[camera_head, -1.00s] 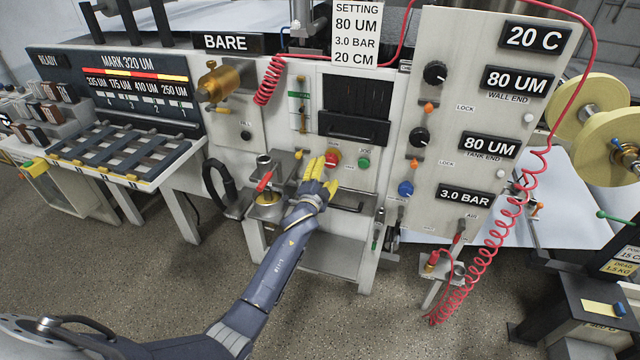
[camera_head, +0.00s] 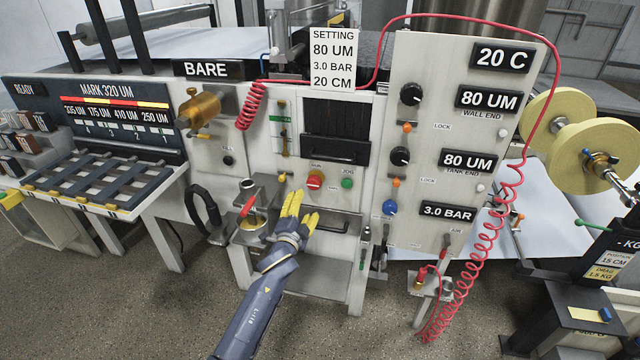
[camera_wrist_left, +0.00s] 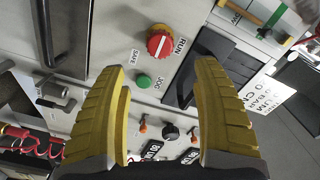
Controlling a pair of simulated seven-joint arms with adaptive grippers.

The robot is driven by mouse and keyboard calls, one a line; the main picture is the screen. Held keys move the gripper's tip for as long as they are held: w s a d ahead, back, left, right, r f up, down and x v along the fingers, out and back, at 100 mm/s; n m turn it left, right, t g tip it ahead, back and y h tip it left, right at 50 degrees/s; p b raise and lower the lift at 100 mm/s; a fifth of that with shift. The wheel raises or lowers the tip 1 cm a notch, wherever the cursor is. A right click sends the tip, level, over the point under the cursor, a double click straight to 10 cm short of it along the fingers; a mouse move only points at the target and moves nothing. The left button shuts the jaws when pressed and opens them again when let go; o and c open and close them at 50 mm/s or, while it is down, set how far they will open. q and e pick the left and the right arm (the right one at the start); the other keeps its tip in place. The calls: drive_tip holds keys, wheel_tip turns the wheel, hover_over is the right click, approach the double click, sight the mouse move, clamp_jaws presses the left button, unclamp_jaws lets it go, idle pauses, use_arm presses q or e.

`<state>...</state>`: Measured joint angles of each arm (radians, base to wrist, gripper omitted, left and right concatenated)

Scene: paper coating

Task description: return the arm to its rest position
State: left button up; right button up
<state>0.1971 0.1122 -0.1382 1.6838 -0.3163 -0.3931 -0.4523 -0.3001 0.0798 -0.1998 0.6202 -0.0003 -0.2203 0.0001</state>
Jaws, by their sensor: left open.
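My left gripper (camera_head: 300,213) has yellow fingers and comes in from the lower left in the head view. It is open and empty, in front of the machine's front panel, below the red knob (camera_head: 315,181) and the green button (camera_head: 347,183). In the left wrist view the two yellow fingers (camera_wrist_left: 163,112) stand apart with nothing between them. The red RUN/SAFE knob (camera_wrist_left: 160,43) and the green JOG button (camera_wrist_left: 143,81) show beyond them. My right gripper is not in view.
A metal cup (camera_head: 252,220) with a red-handled tool stands just left of the gripper. A coiled red hose (camera_head: 470,280) hangs at the right. A control panel (camera_head: 430,180) with displays rises right of the arm. Grey floor (camera_head: 130,310) is open in front.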

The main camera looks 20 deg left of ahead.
use_arm(q)
drive_tip(key=s+f+n+g, duration=0.3)
drive_tip(key=f+n+g, duration=0.1)
drive_tip(key=f, duration=1.7)
drive_tip(key=s+f+n+g, duration=0.1)
drive_tip(key=s+f+g, duration=0.1)
drive_tip(key=s+f, duration=0.75)
drive_tip(key=s+f+n+g, duration=0.15)
drive_tip(key=s+f, duration=0.45)
drive_tip(key=f, duration=0.7)
drive_tip(key=s+a+f+n+g, duration=0.1)
drive_tip(key=s+f+g, duration=0.2)
drive_tip(key=s+f, duration=0.6)
drive_tip(key=s+f+n+g, duration=0.15)
drive_tip(key=s+f, duration=0.35)
drive_tip(key=s, duration=0.8)
drive_tip(key=s+f+g, duration=0.2)
drive_tip(key=s+f, duration=0.1)
drive_tip(key=s, duration=1)
drive_tip(key=s+f+g, duration=0.2)
drive_tip(key=s+f, duration=0.1)
drive_tip(key=s, duration=1.1)
drive_tip(key=shift+s+a+m+g, duration=0.25)
drive_tip(key=shift+a+m+g, duration=0.05)
drive_tip(key=shift+a, duration=0.05)
drive_tip(key=shift+f, duration=0.1)
